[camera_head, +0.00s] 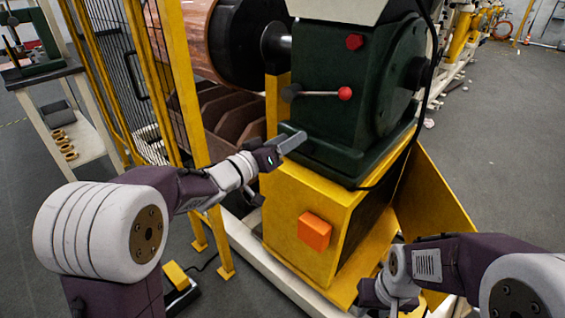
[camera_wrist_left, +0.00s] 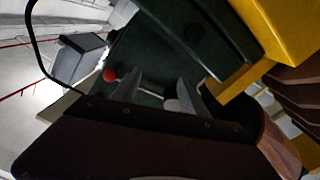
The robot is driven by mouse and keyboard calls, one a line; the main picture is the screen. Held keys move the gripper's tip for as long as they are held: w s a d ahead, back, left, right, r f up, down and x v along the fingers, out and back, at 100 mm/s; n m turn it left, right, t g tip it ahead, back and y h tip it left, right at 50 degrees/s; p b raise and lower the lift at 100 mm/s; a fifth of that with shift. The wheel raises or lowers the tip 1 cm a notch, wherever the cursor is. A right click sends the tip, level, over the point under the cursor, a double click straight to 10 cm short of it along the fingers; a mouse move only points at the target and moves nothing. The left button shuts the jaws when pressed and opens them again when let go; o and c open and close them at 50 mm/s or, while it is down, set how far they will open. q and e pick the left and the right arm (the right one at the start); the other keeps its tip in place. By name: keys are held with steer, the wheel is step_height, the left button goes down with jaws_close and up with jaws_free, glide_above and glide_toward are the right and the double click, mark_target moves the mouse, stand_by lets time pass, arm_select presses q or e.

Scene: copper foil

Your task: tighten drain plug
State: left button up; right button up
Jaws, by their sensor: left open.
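The dark green gearbox housing (camera_head: 340,95) stands on a yellow base. A red hexagonal plug (camera_head: 354,42) sits high on its front face; I cannot tell whether this is the drain plug. A lever with a red ball knob (camera_head: 345,93) is below it; a red ball also shows in the left wrist view (camera_wrist_left: 110,75). My left gripper (camera_head: 291,142) is in front of the housing's lower left edge. Its grey fingers are apart in the left wrist view (camera_wrist_left: 160,93), with nothing seen held. My right gripper (camera_head: 373,292) is low at the bottom edge, its fingers not discernible.
The yellow base (camera_head: 300,205) carries an orange box (camera_head: 314,231). A yellow mesh guard (camera_head: 150,80) stands left, beside a copper roll (camera_head: 190,30). A shelf cart (camera_head: 75,135) is far left. Open grey floor (camera_head: 500,130) lies to the right.

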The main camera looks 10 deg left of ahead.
mark_target(306, 150)
arm_select(q)
step_height(306, 150, down, 9)
steer(key=w+b, duration=0.1)
steer(key=b, duration=0.5)
steer(key=b+x, duration=0.1)
steer(key=x, duration=0.2)
steer(key=b+x, duration=0.1)
steer(key=x, duration=0.3)
steer(key=shift+w+a, duration=0.1)
steer(key=shift+w, duration=0.4)
steer(key=shift+w+r, duration=0.1)
steer(key=shift+w, duration=0.2)
jaws_close()
arm_select(e)
step_height(306, 150, down, 11)
steer(key=shift+w+a+r, duration=0.2)
